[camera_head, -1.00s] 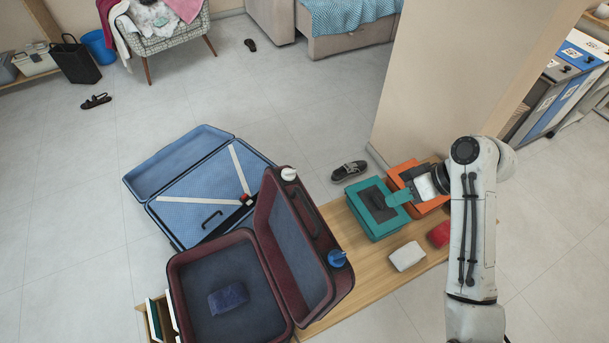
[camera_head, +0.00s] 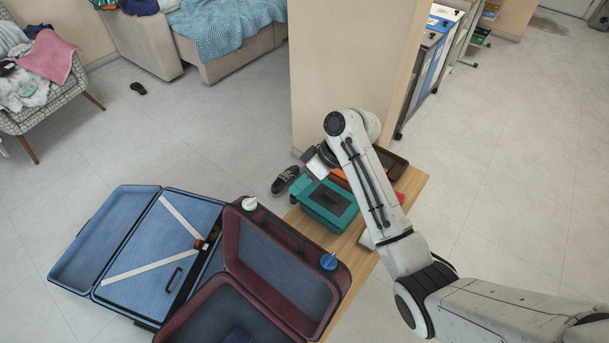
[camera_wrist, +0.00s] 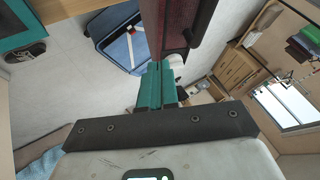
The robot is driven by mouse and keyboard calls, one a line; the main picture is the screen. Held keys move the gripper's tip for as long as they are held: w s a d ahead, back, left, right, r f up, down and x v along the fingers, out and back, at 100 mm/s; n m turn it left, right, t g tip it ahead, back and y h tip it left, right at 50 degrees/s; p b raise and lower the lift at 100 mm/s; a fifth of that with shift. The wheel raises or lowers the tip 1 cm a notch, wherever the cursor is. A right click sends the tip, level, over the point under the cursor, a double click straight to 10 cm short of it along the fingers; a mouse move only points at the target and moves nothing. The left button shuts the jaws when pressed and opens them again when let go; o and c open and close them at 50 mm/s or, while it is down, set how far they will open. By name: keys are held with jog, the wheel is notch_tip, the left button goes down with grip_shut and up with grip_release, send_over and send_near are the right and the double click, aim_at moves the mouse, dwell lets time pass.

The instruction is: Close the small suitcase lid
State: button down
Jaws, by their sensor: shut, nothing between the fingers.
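The maroon suitcase stands open on the wooden bench, its lid (camera_head: 285,275) raised and leaning back. Its base (camera_head: 205,318) is cut off by the bottom edge in the head view. In the wrist view the lid (camera_wrist: 178,30) shows nearly edge-on, just beyond my fingertips. My gripper (camera_wrist: 156,72) has teal fingers, which are shut and empty. In the head view its fingers are hard to pick out near the teal box, on the outer side of the lid. I cannot tell whether they touch the lid.
A white-topped item (camera_head: 249,203) and a blue-topped item (camera_head: 328,261) sit at the lid's outer edge. A teal box (camera_head: 322,212) stands on the bench (camera_head: 415,185). A larger blue suitcase (camera_head: 140,270) lies open on the floor. A dark shoe (camera_head: 285,180) lies behind the bench.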

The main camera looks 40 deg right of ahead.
notch_tip(320, 180, down, 3)
jog(key=a, duration=0.2)
jog(key=p, duration=0.2)
send_over(280, 218)
jog(key=shift+s+d, duration=0.1)
